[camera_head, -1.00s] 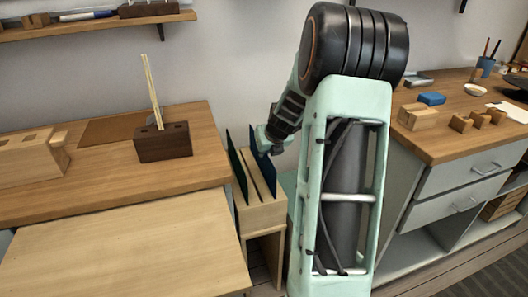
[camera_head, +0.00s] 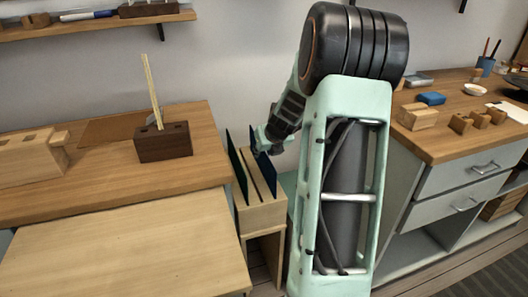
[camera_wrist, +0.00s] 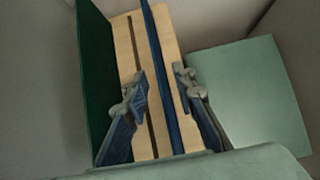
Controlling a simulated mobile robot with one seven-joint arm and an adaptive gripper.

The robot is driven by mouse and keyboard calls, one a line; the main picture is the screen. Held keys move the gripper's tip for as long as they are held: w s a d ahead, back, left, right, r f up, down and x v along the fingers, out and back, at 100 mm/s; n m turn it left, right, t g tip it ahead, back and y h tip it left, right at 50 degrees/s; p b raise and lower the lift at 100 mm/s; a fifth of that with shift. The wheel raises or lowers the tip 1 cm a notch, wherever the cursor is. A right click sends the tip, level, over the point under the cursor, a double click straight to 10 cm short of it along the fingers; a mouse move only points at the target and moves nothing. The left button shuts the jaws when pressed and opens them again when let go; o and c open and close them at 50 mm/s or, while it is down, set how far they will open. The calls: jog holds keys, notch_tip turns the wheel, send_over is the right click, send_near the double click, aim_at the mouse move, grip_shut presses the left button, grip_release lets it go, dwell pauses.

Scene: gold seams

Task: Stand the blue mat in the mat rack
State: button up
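The blue mat (camera_head: 263,170) stands upright in the right-hand slot of the pale wooden mat rack (camera_head: 262,216). In the wrist view the blue mat (camera_wrist: 163,70) shows as a thin edge-on strip along the rack (camera_wrist: 124,45). My gripper (camera_wrist: 160,88) is open, with one finger on each side of the blue mat. A gap shows between the left finger and the mat; the right finger is close to it, and I cannot tell if it touches. In the head view my gripper (camera_head: 268,143) is at the mat's upper edge, partly hidden.
A dark green mat (camera_wrist: 96,70) stands at the rack's left side, with an empty slot between the mats. A wooden bench (camera_head: 90,185) with a dark block (camera_head: 163,143) is left of the rack. A drawer cabinet (camera_head: 440,185) is on the right.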

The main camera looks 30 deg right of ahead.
jog(key=shift+p+v, duration=1.45)
jog(key=shift+v, duration=3.05)
jog(key=shift+r, duration=0.1)
notch_tip(320, 180, up, 6)
jog(key=p, duration=0.6)
